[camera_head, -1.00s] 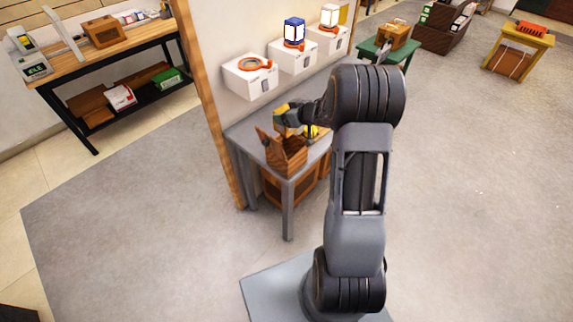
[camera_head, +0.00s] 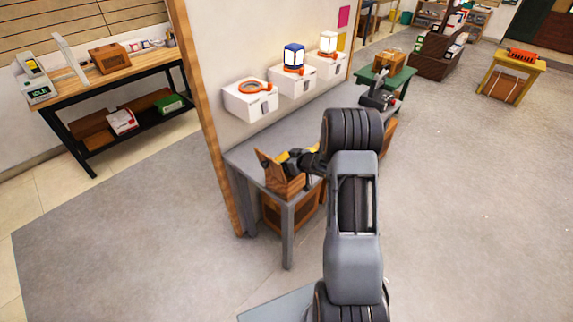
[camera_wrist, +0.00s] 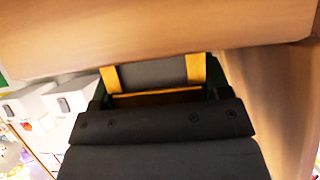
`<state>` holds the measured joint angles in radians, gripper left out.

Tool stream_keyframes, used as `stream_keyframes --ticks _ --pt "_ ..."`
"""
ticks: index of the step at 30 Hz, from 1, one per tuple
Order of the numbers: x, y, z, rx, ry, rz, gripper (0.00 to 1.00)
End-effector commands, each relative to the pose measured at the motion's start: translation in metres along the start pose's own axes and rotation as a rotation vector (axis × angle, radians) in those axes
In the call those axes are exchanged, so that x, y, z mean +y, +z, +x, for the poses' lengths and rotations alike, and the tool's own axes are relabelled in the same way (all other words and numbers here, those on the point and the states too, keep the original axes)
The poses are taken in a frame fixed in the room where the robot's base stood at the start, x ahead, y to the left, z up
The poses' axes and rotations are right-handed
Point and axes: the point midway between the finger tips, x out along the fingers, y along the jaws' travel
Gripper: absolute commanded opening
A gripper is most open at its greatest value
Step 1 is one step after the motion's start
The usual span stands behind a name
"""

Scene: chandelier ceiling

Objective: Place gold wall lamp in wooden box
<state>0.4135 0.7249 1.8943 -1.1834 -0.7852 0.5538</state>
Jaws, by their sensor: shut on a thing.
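The wooden box (camera_head: 289,184) stands on the front end of the grey table, with a raised panel at its left. My gripper (camera_head: 285,156) is low at the box's opening, with a yellow part showing. In the wrist view my gripper (camera_wrist: 153,75) shows two yellow-orange fingers, close to brown wooden surfaces (camera_wrist: 150,30) at the top and right. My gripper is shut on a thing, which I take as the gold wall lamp. The lamp cannot be made out, hidden by the gripper and the box. Whether it touches the box floor is hidden.
Several white wall boxes line the wall behind the table. The nearest (camera_head: 250,102) carries an empty orange ring; another holds a blue lamp (camera_head: 293,57). A wooden post (camera_head: 197,100) stands left of the grey table (camera_head: 262,140). Open floor lies to the right.

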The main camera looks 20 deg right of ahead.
Motion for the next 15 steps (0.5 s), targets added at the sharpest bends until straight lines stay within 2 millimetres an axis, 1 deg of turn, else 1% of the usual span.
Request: stream_keyframes --ticks 4,15 --pt "0.0002 0.0112 0.0064 0.001 0.0 0.0 0.39" --pt "0.0002 0.014 0.008 0.002 0.001 -0.001 0.39"
